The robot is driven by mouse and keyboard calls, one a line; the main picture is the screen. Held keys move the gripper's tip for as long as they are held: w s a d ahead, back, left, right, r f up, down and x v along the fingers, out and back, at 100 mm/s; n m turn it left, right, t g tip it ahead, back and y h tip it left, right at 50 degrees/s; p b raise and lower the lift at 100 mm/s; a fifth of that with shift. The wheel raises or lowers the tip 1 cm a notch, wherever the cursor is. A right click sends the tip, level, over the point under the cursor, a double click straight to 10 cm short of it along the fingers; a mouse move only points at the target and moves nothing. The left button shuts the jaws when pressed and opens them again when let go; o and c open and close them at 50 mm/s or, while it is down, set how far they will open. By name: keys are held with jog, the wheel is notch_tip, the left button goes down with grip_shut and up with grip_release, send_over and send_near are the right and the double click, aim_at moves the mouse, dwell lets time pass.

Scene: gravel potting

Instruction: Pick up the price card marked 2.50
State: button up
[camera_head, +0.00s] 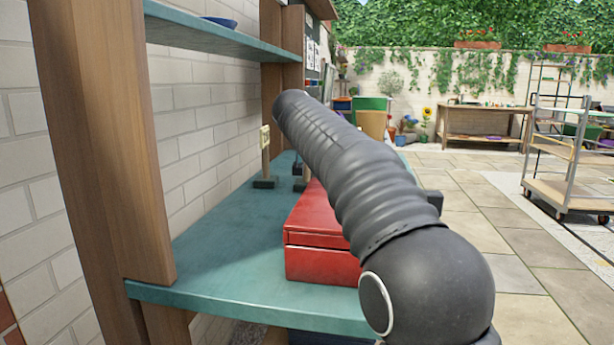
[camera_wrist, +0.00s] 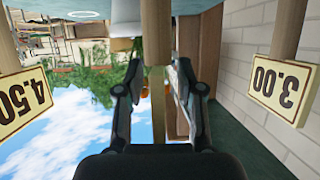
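My gripper (camera_wrist: 158,75) is open in the wrist view, with its two fingers apart. A wooden post (camera_wrist: 155,35) and a narrow pale strip (camera_wrist: 158,105), perhaps a card seen edge-on, stand between the fingers without visible contact; no number shows on it. A card marked 4.50 (camera_wrist: 22,100) is at the left and a card marked 3.00 (camera_wrist: 282,88) at the right, both upside down. No 2.50 is readable. In the head view a small cream card (camera_head: 265,137) stands on a post at the shelf's wall side; my arm hides my gripper.
A red box (camera_head: 318,240) sits on the teal shelf (camera_head: 215,265) beneath my arm. A thick wooden upright (camera_head: 110,140) and an upper shelf (camera_head: 215,40) bound the left. A metal trolley (camera_head: 560,185) stands right. The paved floor between is open.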

grip_shut()
